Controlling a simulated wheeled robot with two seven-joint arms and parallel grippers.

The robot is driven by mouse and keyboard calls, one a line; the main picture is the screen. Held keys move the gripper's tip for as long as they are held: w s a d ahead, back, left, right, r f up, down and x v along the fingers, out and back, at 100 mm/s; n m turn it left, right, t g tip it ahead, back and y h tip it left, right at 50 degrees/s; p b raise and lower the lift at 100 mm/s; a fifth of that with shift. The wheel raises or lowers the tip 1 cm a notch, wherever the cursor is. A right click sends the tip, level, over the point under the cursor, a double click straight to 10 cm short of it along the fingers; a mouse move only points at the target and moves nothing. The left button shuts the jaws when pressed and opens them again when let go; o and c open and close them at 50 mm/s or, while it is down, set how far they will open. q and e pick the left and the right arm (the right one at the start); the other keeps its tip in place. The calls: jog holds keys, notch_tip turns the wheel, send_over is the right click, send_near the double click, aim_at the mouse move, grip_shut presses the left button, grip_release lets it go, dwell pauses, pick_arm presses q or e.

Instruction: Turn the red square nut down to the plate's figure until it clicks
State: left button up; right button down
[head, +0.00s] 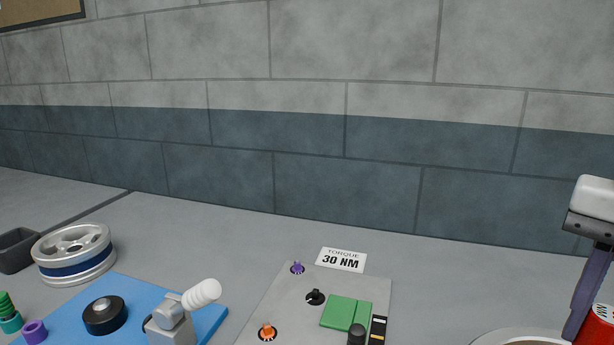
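The plate (341,260) stands at the back of a grey panel and reads "TORQUE 30 NM". The panel (284,312) carries a small purple piece (297,268), a black knob (315,297) and an orange piece (267,331). I cannot make out a red square nut; the bottom edge of the picture cuts the panel off. My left gripper is not in view.
A blue board (119,289) at lower left bears a black disc (105,315) and a grey block with a white handle (202,293). A silver wheel (73,252) and dark bin (17,249) stand left. A pale round rim (512,333) lies lower right. Bench between panel and rim is clear.

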jog(key=shift+r, duration=0.35)
jog(key=shift+r+p, duration=2.65)
jog(key=shift+r, duration=0.8)
